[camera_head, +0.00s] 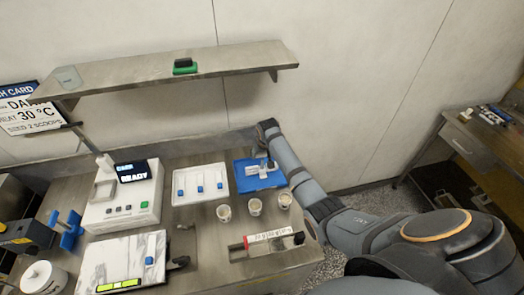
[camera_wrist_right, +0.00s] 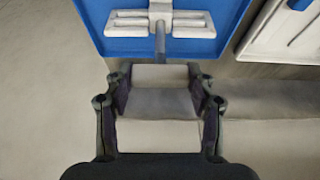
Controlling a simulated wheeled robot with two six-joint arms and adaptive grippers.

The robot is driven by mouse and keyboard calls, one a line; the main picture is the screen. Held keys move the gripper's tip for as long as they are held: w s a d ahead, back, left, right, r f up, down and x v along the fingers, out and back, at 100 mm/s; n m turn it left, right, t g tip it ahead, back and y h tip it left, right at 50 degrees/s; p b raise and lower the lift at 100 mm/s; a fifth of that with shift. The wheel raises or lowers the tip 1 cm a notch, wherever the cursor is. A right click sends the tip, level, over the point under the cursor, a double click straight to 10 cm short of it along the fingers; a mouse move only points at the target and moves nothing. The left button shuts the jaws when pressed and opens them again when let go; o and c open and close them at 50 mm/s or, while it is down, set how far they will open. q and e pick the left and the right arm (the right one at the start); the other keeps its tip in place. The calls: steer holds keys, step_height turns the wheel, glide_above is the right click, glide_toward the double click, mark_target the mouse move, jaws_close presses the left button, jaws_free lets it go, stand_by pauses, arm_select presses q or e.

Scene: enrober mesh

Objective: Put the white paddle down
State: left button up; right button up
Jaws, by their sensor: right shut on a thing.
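A white paddle (camera_wrist_right: 160,20) with broad crosswise bars shows over the blue tray (camera_head: 246,180) at the back of the bench. In the right wrist view its short grey stem runs down toward my right fingers. My right gripper (camera_wrist_right: 159,77) is at the near edge of that tray and shut on the paddle's handle end. The head view shows my right arm reaching in from the right, with the paddle's white part (camera_head: 258,166) beside the wrist. I cannot tell whether the paddle fully touches the tray.
A white tray (camera_head: 177,200) with several blue-ended pieces stands left of the blue tray. Several small cups (camera_head: 255,206) stand in front. A red-ended tool (camera_head: 270,241) lies near the front edge. A white machine (camera_head: 125,212) is farther left; a shelf (camera_head: 170,68) hangs above.

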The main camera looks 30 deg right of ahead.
steer(key=o, duration=1.6)
steer(key=shift+o, duration=0.2)
steer(key=b+v, duration=0.2)
steer(key=v, duration=1)
